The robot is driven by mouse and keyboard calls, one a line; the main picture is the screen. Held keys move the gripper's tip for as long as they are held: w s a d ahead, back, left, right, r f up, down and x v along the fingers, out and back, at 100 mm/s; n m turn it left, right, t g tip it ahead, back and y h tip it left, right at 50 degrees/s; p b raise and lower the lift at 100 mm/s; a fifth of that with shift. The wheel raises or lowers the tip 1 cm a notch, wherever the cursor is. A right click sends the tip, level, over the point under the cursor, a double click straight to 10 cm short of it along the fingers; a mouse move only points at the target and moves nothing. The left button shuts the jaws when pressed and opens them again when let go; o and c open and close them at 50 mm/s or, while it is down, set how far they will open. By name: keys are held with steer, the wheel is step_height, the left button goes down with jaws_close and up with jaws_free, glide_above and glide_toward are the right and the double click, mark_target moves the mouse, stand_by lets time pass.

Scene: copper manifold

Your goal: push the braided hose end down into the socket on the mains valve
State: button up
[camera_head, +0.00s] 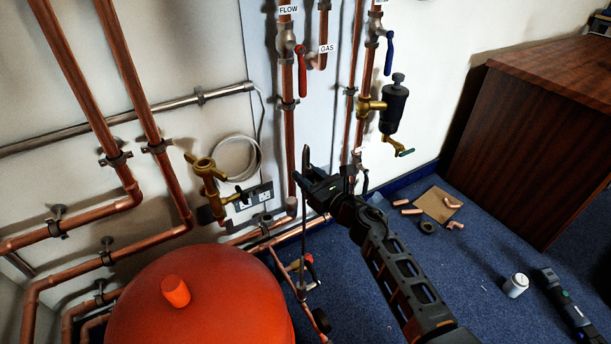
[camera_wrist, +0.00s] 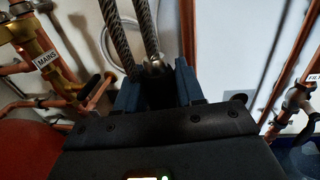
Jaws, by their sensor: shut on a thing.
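My gripper (camera_head: 314,182) is in mid-air in front of the wall board, to the right of the brass mains valve (camera_head: 207,180). In the wrist view its jaws (camera_wrist: 158,88) are shut on the braided hose (camera_wrist: 148,28) near its metal end fitting (camera_wrist: 155,66). A second braided length (camera_wrist: 114,35) runs beside it. The valve, with its "MAINS" label (camera_wrist: 46,60), is at the left of the wrist view, apart from the hose end. The socket opening cannot be made out clearly. The hose tip is partly hidden between the jaws.
A red tank (camera_head: 200,305) stands below the valve. Copper pipes (camera_head: 165,160) run along the wall at left. A red lever (camera_head: 301,70), blue lever (camera_head: 389,52) and black filter (camera_head: 394,108) are at upper right.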

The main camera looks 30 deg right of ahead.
mark_target(307, 166)
steer(key=shift+r, duration=0.1)
steer(key=shift+r+p, duration=2.1)
steer(key=shift+r, duration=0.1)
